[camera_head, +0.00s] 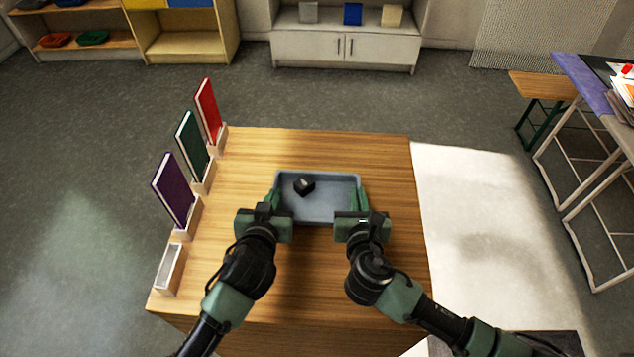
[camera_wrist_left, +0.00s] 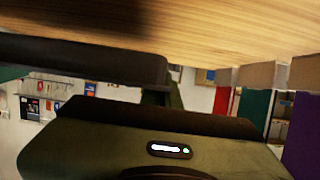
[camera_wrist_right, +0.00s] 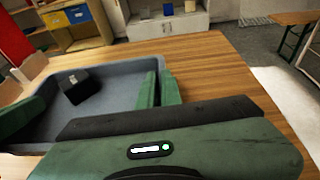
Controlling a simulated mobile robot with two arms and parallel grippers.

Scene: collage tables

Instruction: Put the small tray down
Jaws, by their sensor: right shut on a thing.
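The small grey-blue tray (camera_head: 325,212) is level over the middle of the wooden table, between my two grippers. A small black block (camera_head: 304,186) lies inside it, towards the back left. In the left wrist view the tray (camera_wrist_left: 80,58) seems to hang slightly above the tabletop, with a dark shadow there. My right gripper (camera_head: 358,196) is shut on the tray's right wall; its green fingers (camera_wrist_right: 160,90) show close together. My left gripper (camera_head: 273,198) is at the left wall, but its grip there is hard to make out.
The wooden table (camera_head: 390,160) is clear behind, right and in front of the tray. Along its left edge stand red (camera_head: 208,110), green (camera_head: 192,145) and purple (camera_head: 174,190) panels in holders, plus an empty holder (camera_head: 169,268). A desk (camera_head: 585,85) stands far right.

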